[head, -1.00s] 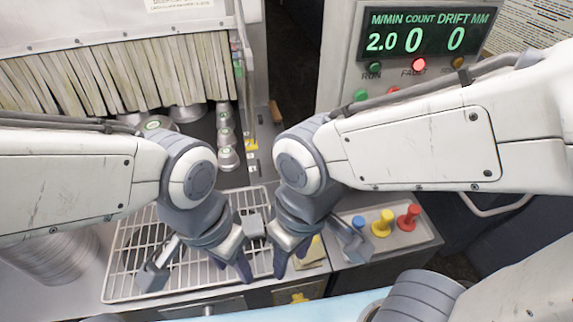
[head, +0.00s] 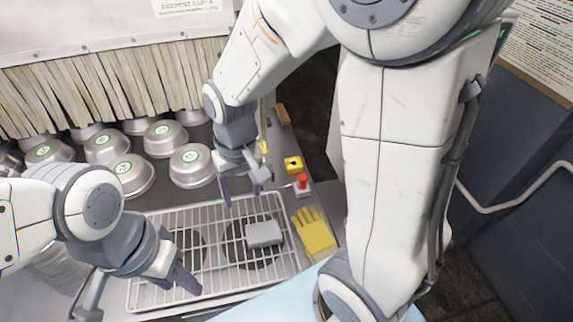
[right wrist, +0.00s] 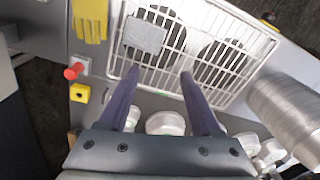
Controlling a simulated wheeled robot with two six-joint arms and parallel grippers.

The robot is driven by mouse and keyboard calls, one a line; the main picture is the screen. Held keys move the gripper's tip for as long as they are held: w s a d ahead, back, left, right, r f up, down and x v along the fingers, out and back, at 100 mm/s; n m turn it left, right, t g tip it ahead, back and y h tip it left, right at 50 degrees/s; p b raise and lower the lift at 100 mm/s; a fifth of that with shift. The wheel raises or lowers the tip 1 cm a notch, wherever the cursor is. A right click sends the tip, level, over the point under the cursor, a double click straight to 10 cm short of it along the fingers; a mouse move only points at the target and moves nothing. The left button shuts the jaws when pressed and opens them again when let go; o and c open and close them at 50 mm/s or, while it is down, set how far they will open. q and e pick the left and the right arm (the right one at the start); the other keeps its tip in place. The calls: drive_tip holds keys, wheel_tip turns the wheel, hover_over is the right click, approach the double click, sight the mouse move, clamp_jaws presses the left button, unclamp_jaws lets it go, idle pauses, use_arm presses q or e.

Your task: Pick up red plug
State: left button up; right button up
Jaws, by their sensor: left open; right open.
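No red plug can be made out for certain now; my right arm covers the area where the tray with the blue, yellow and red pegs showed earlier. My right gripper (head: 243,190) is open and empty, above the far edge of the wire rack; it also shows in the right wrist view (right wrist: 161,74), with nothing between its fingers. My left gripper (head: 138,292) is open and empty over the rack's near left side. A small red knob on a pale base (head: 302,182) stands right of my right gripper; it also shows in the right wrist view (right wrist: 73,72), and looks like a button.
The wire rack (head: 215,212) carries a grey block (head: 264,234). A yellow glove (head: 313,234) lies right of it, and a yellow box (head: 293,164) stands behind the red knob. Several metal pans (head: 192,166) stand before the strip curtain. A stack of discs (right wrist: 285,105) is near the rack.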

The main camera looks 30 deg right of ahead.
drive_tip(key=w+d+f+m+p, duration=0.2)
drive_tip(key=w+d+m, duration=0.35)
drive_tip(key=d, duration=0.45)
drive_tip(key=m+p, duration=0.1)
drive_tip(key=m, duration=0.2)
approach(303, 176)
drive_tip(key=shift+w+a+f+h, duration=0.1)
drive_tip(key=shift+a+f+h, duration=0.05)
drive_tip(key=shift+a, duration=0.35)
drive_tip(key=shift+w+a+f+h, duration=0.1)
drive_tip(key=shift+a+f+h, duration=0.05)
drive_tip(key=shift+a, duration=0.3)
drive_tip(key=f, duration=0.2)
drive_tip(key=d+f+p, duration=0.1)
drive_tip(key=f, duration=0.1)
drive_tip(key=shift+f+p, duration=0.25)
drive_tip(key=shift+p, duration=0.05)
drive_tip(key=shift+f, duration=0.6)
drive_tip(key=shift+s+f+p, duration=0.1)
drive_tip(key=shift+f+p, duration=0.45)
drive_tip(key=shift+p, duration=0.2)
wheel_tip(303, 176, down, 3)
drive_tip(key=shift+d+f+p, duration=0.1)
drive_tip(key=shift+d+p, duration=0.1)
drive_tip(key=shift+p, duration=0.6)
drive_tip(key=shift+f, duration=0.45)
use_arm(q)
wheel_tip(303, 176, up, 9)
use_arm(e)
clamp_jaws()
